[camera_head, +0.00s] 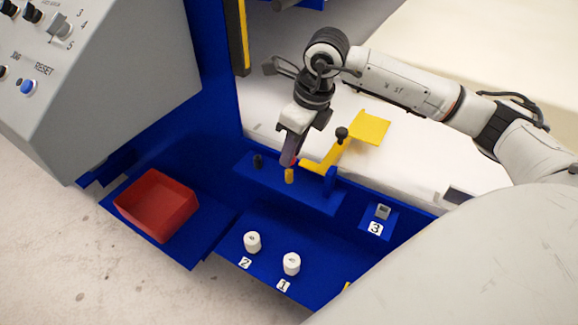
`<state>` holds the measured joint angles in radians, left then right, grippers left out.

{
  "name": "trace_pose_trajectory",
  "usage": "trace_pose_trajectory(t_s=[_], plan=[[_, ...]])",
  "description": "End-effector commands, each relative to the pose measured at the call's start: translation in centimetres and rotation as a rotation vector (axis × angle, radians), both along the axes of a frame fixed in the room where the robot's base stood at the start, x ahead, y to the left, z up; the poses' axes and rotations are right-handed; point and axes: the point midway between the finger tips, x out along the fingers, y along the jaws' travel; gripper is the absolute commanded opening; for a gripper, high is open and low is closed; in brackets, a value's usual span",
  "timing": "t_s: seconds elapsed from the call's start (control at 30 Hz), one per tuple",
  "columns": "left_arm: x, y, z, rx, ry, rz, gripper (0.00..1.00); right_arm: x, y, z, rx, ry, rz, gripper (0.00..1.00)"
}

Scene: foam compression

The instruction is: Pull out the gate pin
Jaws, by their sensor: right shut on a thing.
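My right gripper (290,162) reaches down from the arm at the upper right, over the blue ledge (315,195). It is shut on what looks like the gate pin, mostly hidden by the fingers; a bit of red shows beside the fingertips. A short yellow post (289,176) stands directly below the fingertips. I cannot tell whether the pin is still seated in it. A yellow gate lever (325,160) with a black knob (341,133) and a flat yellow plate (369,128) is just right of the gripper. My left gripper is not in view.
A black peg (258,161) stands left of the yellow post. A red tray (157,204) sits at the lower left. White cylinders (252,242) and (291,264) stand by labels 2 and 1. A small grey block (382,211) is by label 3. A grey control panel (120,70) rises at the left.

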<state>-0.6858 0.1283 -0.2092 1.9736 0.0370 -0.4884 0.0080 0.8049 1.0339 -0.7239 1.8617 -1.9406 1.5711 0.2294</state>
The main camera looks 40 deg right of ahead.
Motion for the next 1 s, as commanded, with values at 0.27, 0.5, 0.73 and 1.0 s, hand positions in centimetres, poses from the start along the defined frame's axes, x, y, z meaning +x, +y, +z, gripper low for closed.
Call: trace_pose_trajectory(t_s=[0.27,0.5,0.73,1.0], plan=[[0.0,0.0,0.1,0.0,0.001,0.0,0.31,0.0,0.0,0.1,0.0,-0.001,0.0,0.0],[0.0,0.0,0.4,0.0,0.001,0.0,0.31,0.0,0.0,0.7,-0.001,-0.001,0.0,0.0],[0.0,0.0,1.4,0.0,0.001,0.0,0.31,0.0,0.0,2.1,-0.001,-0.001,0.0,0.0],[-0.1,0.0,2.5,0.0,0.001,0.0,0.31,0.0,0.0,3.7,0.0,-0.002,0.0,0.0]])
